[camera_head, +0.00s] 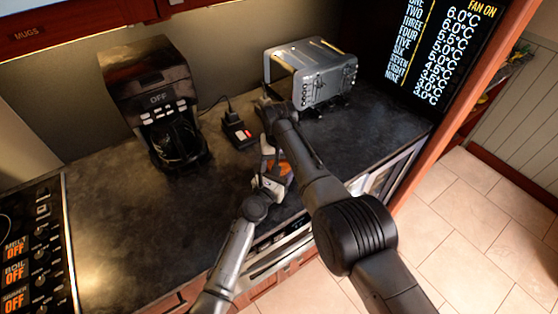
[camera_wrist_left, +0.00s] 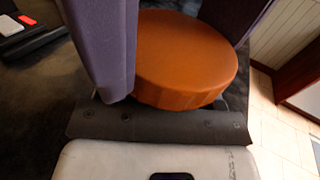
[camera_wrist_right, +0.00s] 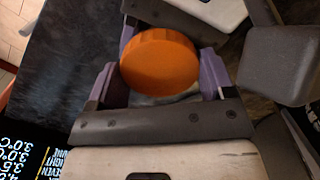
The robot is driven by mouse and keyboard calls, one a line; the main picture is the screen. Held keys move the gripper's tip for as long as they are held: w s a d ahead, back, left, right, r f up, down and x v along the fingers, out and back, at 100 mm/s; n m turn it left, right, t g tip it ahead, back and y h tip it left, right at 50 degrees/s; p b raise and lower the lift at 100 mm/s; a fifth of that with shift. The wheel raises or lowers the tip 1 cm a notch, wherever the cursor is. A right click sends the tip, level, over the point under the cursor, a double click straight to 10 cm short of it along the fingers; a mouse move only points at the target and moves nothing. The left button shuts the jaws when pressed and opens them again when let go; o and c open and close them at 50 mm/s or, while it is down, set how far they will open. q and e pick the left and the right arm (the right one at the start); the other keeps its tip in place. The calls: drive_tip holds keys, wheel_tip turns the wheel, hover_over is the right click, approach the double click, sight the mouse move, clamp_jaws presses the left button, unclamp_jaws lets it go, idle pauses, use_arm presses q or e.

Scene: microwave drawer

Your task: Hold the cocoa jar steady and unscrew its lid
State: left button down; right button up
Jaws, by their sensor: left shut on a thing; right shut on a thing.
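The cocoa jar's orange lid (camera_head: 287,169) shows as a small patch between my arms at the counter's front part. In the left wrist view the round lid (camera_wrist_left: 187,55) lies between the purple fingers of my left gripper (camera_wrist_left: 170,50). In the right wrist view the lid (camera_wrist_right: 160,62) sits between the fingers of my right gripper (camera_wrist_right: 163,78), with a little pale jar body just under it. Both grippers are shut on the jar; how high each finger pair sits on lid or body is hard to tell. Most of the body is hidden.
A coffee maker (camera_head: 155,95) stands at the back left, and a silver toaster-like appliance (camera_head: 313,72) at the back right. A small black device (camera_head: 238,130) lies between them. A stove panel (camera_head: 35,250) is at the far left. The counter's left middle (camera_head: 130,220) is clear.

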drive_tip(key=o, duration=1)
drive_tip(key=shift+r, duration=2.35)
drive_tip(key=shift+c, duration=0.3)
drive_tip(key=r, duration=0.2)
drive_tip(key=w+r, duration=0.1)
drive_tip(key=shift+d+t, duration=0.3)
drive_tip(key=shift+t, duration=0.1)
drive_tip(key=m, duration=0.2)
drive_tip(key=shift+s+a+r+m, duration=0.1)
drive_tip(key=shift+s+m, duration=0.05)
drive_tip(key=shift+m, duration=0.15)
drive_tip(key=shift+s+a+m+g, duration=0.1)
drive_tip(key=shift+s+m+g, duration=0.05)
drive_tip(key=shift+m, duration=0.45)
drive_tip(key=shift+s+a+m+g, duration=0.1)
drive_tip(key=shift+m+g, duration=0.05)
drive_tip(key=shift+m, duration=0.45)
drive_tip(key=shift+s+m, duration=0.1)
drive_tip(key=shift+m, duration=1.1)
drive_tip(key=shift+f, duration=3.95)
